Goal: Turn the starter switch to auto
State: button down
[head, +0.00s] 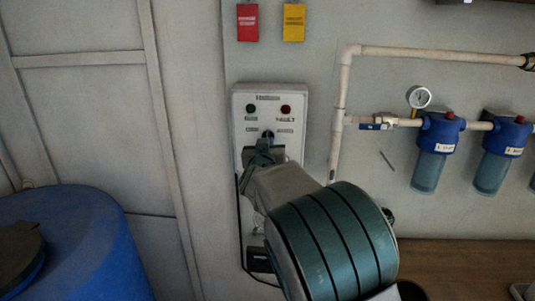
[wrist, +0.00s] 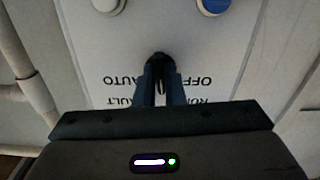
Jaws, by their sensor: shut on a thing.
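The starter panel (head: 295,97) is a pale box on the wall in the head view, with a green lamp (head: 250,108) and a red lamp (head: 286,109). The starter switch (head: 268,134) is a small dark knob below the lamps. My gripper (head: 266,146) reaches up to it, its fingers shut on the knob. In the wrist view the fingers (wrist: 160,78) close around the dark switch between upside-down labels, AUTO at left and OFF at right. The fingers hide most of the knob, so I cannot tell which way it points.
A white pipe (head: 341,100) runs right of the panel, with a gauge (head: 419,97) and blue filter housings (head: 437,133). A blue drum (head: 75,240) stands lower left. Red (head: 247,23) and yellow (head: 293,23) tags hang above. In the wrist view, a blue button (wrist: 214,6) shows.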

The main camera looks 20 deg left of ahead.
jog(key=shift+a+m+b, duration=0.2)
jog(key=shift+m+b, duration=2.25)
jog(key=shift+m, duration=1.05)
jog(key=c, duration=1.5)
grip_release()
jog(key=shift+s, duration=0.1)
jog(key=b+v, duration=0.3)
jog(key=v, duration=1)
jog(key=shift+s, duration=0.4)
